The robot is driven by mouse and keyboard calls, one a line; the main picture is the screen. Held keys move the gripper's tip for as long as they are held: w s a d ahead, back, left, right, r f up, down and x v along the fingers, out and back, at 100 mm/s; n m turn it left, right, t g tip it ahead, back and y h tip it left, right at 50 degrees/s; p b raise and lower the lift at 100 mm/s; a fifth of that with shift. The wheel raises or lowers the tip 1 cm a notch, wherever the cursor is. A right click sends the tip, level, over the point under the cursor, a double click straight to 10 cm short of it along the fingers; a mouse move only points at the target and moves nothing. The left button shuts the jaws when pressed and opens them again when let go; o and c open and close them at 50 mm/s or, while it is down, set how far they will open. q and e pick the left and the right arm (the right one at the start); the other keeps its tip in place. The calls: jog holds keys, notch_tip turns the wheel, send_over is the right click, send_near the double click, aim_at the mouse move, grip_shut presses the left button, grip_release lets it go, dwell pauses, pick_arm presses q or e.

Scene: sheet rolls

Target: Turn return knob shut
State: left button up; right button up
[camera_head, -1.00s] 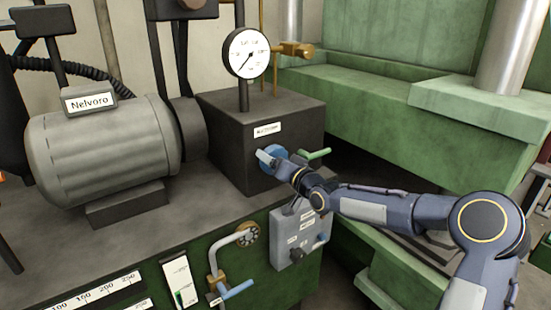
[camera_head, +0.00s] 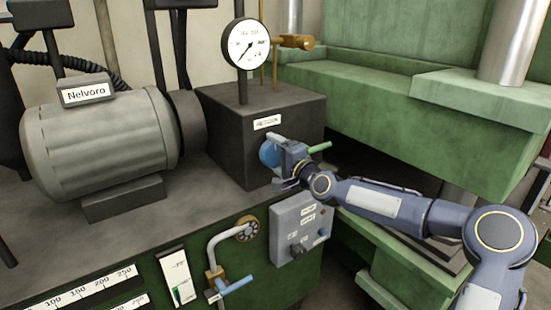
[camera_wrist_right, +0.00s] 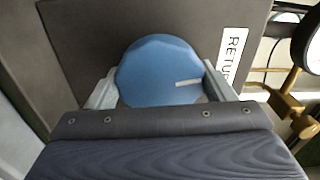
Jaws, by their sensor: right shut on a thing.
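The return knob is a blue round knob (camera_head: 269,153) on the front of a dark block (camera_head: 225,140), below a small white label (camera_head: 267,122). In the right wrist view the knob (camera_wrist_right: 160,72) fills the space between the two pale fingers, with a light mark on its right part. My right gripper (camera_head: 277,155) is shut on the knob, a finger on each side. In the head view the gripper hides the knob's right part. My left gripper is not in view.
A green-handled lever (camera_head: 319,147) sticks out just right of the gripper. A grey control box (camera_head: 298,232) and a blue-handled valve (camera_head: 237,286) are below. A gauge (camera_head: 246,44) stands above the block, a motor (camera_head: 100,145) to the left.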

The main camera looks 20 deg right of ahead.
jog(key=shift+f+m+b, duration=0.1)
jog(key=shift+m+b, duration=0.4)
jog(key=shift+m, duration=0.6)
jog(key=o, duration=1)
jog(key=shift+v, duration=3.95)
jog(key=shift+a, duration=0.1)
